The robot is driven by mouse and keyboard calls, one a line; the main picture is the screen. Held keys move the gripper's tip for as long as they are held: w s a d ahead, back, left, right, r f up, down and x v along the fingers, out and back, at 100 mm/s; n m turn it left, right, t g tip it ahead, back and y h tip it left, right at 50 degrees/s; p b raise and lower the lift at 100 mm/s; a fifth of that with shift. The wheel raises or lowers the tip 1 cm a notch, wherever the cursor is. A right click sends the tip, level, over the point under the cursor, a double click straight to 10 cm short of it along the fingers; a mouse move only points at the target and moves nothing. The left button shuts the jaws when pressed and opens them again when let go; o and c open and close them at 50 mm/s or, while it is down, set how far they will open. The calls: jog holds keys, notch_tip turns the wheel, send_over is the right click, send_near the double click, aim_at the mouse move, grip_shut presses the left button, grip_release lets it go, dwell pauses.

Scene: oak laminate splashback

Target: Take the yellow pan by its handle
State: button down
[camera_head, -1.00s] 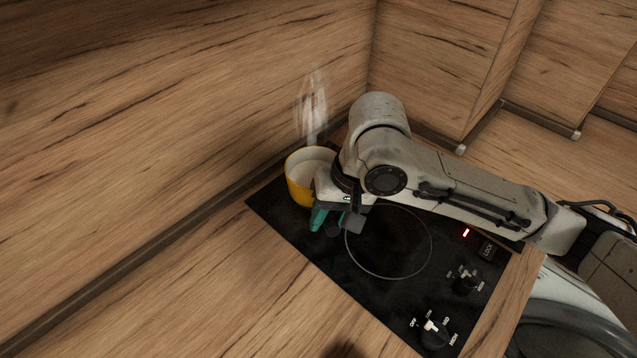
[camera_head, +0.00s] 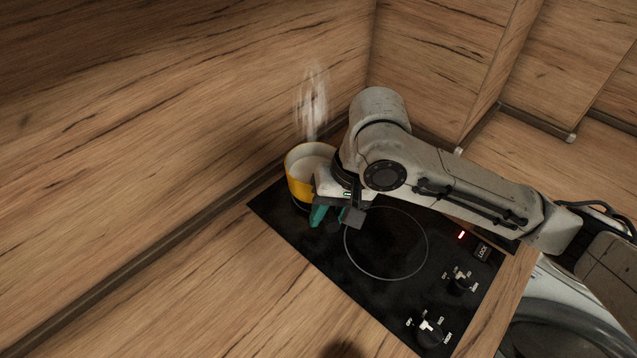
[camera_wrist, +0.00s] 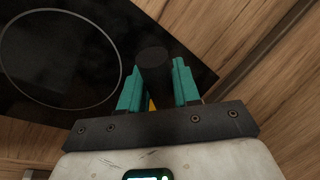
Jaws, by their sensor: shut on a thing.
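The yellow pan (camera_head: 300,188) has a pale inside and stands at the back left of the black cooktop, with steam rising from it. In the head view my arm covers its right side. My gripper (camera_head: 330,216) is low beside the pan, with teal fingers. In the wrist view my gripper (camera_wrist: 158,90) is shut on the pan's dark handle (camera_wrist: 153,62), which lies between the two teal fingers. A sliver of yellow shows below the handle there. In the head view the handle is mostly hidden.
The black cooktop (camera_head: 300,238) has a bare ring-marked burner (camera_head: 386,277) in front of the pan. Knobs (camera_head: 428,334) and a red light sit at its right side. Wooden walls (camera_head: 150,120) rise close behind the pan. The wooden counter (camera_head: 210,290) is clear at the left.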

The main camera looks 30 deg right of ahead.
jog(key=shift+r+p, duration=1.15)
jog(key=shift+r, duration=0.2)
jog(key=shift+r+p, duration=2.5)
jog(key=shift+f, duration=0.1)
